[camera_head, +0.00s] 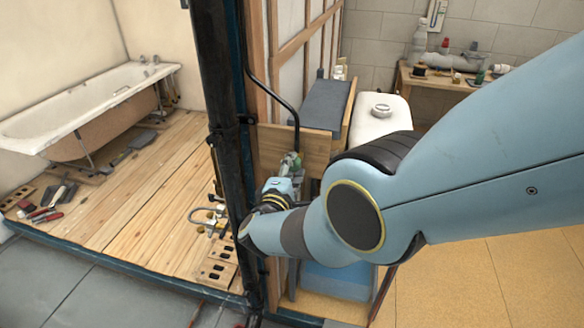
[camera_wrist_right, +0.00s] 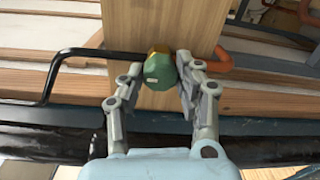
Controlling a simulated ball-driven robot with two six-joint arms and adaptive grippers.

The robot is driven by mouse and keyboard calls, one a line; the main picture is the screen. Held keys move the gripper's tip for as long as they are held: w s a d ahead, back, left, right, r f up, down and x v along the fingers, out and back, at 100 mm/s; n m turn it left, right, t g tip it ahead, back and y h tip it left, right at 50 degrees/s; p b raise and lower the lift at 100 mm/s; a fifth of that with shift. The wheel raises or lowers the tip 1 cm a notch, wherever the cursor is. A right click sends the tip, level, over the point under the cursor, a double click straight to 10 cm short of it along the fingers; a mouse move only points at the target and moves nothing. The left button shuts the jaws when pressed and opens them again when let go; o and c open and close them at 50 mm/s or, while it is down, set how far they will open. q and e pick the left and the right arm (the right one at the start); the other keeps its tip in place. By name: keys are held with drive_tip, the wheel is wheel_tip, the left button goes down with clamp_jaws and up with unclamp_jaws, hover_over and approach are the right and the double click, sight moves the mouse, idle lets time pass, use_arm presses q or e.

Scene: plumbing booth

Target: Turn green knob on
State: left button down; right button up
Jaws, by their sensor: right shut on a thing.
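The green knob (camera_wrist_right: 160,72) shows in the right wrist view, in front of a brass fitting (camera_wrist_right: 158,53) on a wooden post (camera_wrist_right: 150,20). My right gripper (camera_wrist_right: 160,80) is shut on the green knob, with one finger on each side of it. In the head view my right arm comes in from the right, and the right gripper (camera_head: 291,165) is at the wooden framing beside the black post. The knob is mostly hidden there by the gripper. My left gripper is not in view.
A black pipe (camera_wrist_right: 60,62) runs to the fitting from the left. A dark upright post (camera_head: 226,130) stands just left of my right arm. A bathtub (camera_head: 80,105), wooden deck (camera_head: 130,200) and loose tools (camera_head: 45,205) lie further left. A white tank (camera_head: 378,118) stands behind the arm.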

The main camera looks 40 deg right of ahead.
drive_tip(key=shift+f, duration=0.1)
drive_tip(key=o, duration=1.1)
drive_tip(key=shift+o, duration=0.2)
